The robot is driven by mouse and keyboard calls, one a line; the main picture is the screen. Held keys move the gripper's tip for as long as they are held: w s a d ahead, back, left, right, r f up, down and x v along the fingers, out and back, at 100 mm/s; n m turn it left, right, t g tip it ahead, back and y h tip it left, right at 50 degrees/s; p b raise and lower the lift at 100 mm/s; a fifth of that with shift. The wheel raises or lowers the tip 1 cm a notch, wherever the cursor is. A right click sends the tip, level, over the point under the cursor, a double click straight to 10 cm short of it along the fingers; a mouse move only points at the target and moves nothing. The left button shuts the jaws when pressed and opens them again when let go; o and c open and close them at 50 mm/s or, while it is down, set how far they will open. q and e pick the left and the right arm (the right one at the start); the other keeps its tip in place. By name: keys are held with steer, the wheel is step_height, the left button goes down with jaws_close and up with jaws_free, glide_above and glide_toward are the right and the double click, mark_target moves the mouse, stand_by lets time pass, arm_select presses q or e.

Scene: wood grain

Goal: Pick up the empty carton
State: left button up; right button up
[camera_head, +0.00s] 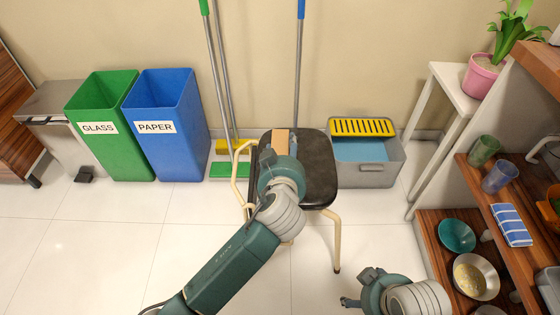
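A small brown box, which looks like the carton (280,140), is at the back of the black chair seat (318,172). Its lower part is hidden behind my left wrist, and I cannot see whether it is empty. My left gripper (269,157) is over the seat, just in front of the box. Its fingers are mostly hidden by the wrist, so I cannot tell if it touches or grips the box. My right gripper (356,288) is low at the bottom right, away from the chair, with its fingers apart and nothing between them.
A green GLASS bin (112,150) and a blue PAPER bin (176,148) stand at the left. A grey mop bucket (378,174) is right of the chair. Mop handles (297,70) lean on the wall. A wooden shelf (485,205) with dishes and cups is at the right.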

arm_select(q)
steer(key=shift+c, duration=0.6)
steer(key=shift+r, duration=0.1)
steer(key=shift+r, duration=0.55)
step_height(320, 180, up, 8)
steer(key=p, duration=0.2)
steer(key=shift+p, duration=0.35)
steer(key=shift+r, duration=0.4)
arm_select(e)
step_height(320, 180, down, 10)
steer(key=shift+w+a+g, duration=0.15)
steer(key=shift+w+g, duration=0.1)
steer(key=shift+g, duration=0.05)
